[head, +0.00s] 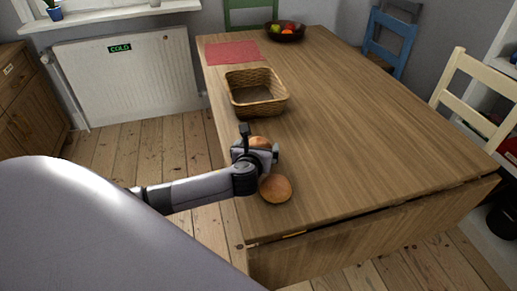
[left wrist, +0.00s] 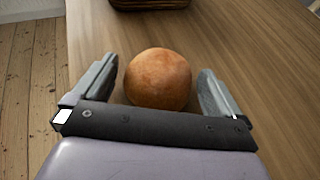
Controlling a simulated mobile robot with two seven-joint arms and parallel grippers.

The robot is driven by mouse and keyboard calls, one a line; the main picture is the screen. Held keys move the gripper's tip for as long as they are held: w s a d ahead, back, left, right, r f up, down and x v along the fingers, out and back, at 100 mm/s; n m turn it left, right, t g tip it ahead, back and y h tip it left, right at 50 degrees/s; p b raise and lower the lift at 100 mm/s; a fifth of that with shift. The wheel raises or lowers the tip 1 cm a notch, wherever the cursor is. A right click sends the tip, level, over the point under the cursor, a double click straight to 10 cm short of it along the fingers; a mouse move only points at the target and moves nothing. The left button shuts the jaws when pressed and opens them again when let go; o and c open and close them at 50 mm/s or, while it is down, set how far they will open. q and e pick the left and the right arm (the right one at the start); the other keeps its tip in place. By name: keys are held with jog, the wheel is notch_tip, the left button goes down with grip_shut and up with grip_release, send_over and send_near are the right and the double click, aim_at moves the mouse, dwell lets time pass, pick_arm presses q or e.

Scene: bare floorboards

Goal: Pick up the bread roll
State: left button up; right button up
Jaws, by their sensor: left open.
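Two round brown bread rolls lie on the wooden table (head: 350,130) near its left edge. The farther roll (head: 260,142) is partly hidden by my left gripper (head: 261,145). The nearer roll (head: 275,188) lies just in front of the gripper in the head view. In the left wrist view, one roll (left wrist: 158,78) sits between the two spread fingers of my left gripper (left wrist: 156,80), with a gap on each side. That gripper is open and holds nothing. My right gripper is in neither view.
A wicker basket (head: 232,98) stands farther back on the table, beyond the rolls. Behind it are a red placemat (head: 232,52) and a dark fruit bowl (head: 285,38). The table's right side is clear. Chairs stand around the back and right.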

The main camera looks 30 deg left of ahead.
pick_arm(q)
jog(key=shift+x, duration=0.8)
jog(key=c, duration=0.8)
jog(key=shift+c, duration=0.2)
